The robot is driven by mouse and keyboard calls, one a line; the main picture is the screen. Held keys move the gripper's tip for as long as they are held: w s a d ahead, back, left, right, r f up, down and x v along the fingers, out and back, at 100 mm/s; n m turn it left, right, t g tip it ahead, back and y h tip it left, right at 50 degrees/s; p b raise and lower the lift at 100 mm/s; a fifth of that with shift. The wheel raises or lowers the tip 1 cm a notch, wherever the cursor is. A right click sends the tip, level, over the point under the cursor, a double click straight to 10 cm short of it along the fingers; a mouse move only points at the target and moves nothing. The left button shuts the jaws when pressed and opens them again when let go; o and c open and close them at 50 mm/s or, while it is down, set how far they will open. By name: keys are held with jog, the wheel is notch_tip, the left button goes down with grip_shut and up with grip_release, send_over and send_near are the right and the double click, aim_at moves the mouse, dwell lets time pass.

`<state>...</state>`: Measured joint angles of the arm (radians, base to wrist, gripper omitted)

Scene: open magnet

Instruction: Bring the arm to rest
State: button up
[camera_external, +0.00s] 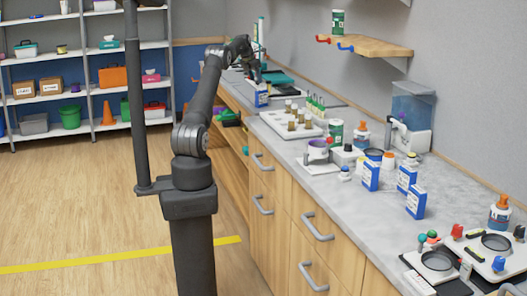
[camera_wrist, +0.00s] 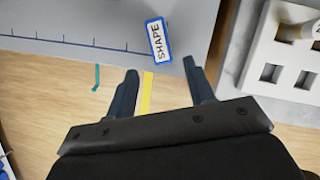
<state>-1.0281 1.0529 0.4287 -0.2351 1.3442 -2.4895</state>
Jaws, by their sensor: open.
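My arm reaches from its column over the far end of the grey counter in the external view. My gripper (camera_external: 256,76) is small and dark there, over the counter's edge. In the wrist view my gripper (camera_wrist: 160,68) is open, with its two dark fingers wide apart and nothing between them but floor far below. A blue and white box labelled SHAPE (camera_wrist: 158,39) lies just beyond the fingertips, apart from them, near the edge of a grey surface with tick marks. A blue and white box (camera_external: 257,95) also shows below the gripper in the external view.
A white rack with square holes (camera_wrist: 291,58) is at the right of the wrist view. A tray of brown-topped vials (camera_external: 290,124), bottles and blue boxes (camera_external: 371,176) crowd the counter. A wooden wall shelf (camera_external: 370,46) juts out above. The floor at left (camera_external: 80,200) is clear.

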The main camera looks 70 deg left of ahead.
aim_at(262, 91)
jog(key=x, duration=1.2)
jog(key=shift+f, duration=0.25)
notch_tip(262, 91, up, 3)
jog(key=shift+r, duration=0.7)
jog(key=shift+f, duration=0.1)
